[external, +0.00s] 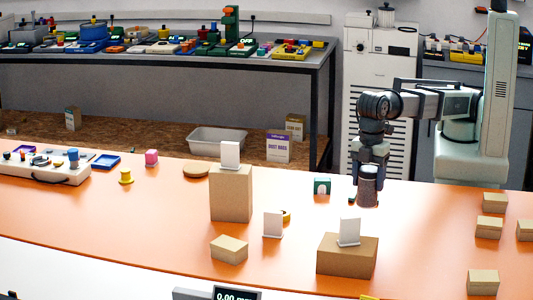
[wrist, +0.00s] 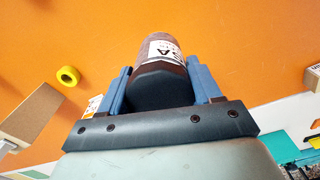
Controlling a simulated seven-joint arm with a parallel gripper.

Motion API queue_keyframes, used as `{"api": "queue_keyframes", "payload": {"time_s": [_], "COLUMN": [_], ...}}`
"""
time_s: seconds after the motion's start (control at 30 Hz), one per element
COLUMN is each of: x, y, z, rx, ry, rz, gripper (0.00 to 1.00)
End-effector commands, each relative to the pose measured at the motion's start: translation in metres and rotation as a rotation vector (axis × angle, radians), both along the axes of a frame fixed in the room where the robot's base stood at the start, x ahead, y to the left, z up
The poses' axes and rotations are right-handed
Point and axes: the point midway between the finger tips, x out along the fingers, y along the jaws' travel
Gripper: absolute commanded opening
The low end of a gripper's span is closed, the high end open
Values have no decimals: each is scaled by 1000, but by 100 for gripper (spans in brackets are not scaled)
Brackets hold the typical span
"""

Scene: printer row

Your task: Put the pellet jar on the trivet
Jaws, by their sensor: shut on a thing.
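The pellet jar, brownish with a dark lid and a white label, is in my gripper (external: 368,178). It shows in the external view (external: 368,190) and in the wrist view (wrist: 160,58), where the blue fingers (wrist: 158,80) are shut on its two sides. The jar is upright at the right of the orange table; I cannot tell whether its base touches the top. The trivet seems to be the flat round tan disc (external: 197,171) at the table's back left, well apart from my gripper. Nothing lies on it.
A tall cardboard box (external: 231,195) with a white card stands between the jar and the disc. A low box (external: 347,257) with a card, a small box (external: 229,249) and a yellow roll (wrist: 68,75) are nearby.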

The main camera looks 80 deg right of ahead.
Motion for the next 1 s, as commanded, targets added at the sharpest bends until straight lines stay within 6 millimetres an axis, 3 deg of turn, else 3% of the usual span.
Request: {"api": "queue_keyframes", "payload": {"time_s": [0.2,0.47,0.67,1.0], "x": [0,9,53,153], "y": [0,-4,-26,-83], "z": [16,18,17,14], "rx": [0,0,-1,-6], "ry": [0,0,0,4], "rz": [0,-14,-81,-241], "gripper": [26,26,26,26]}}
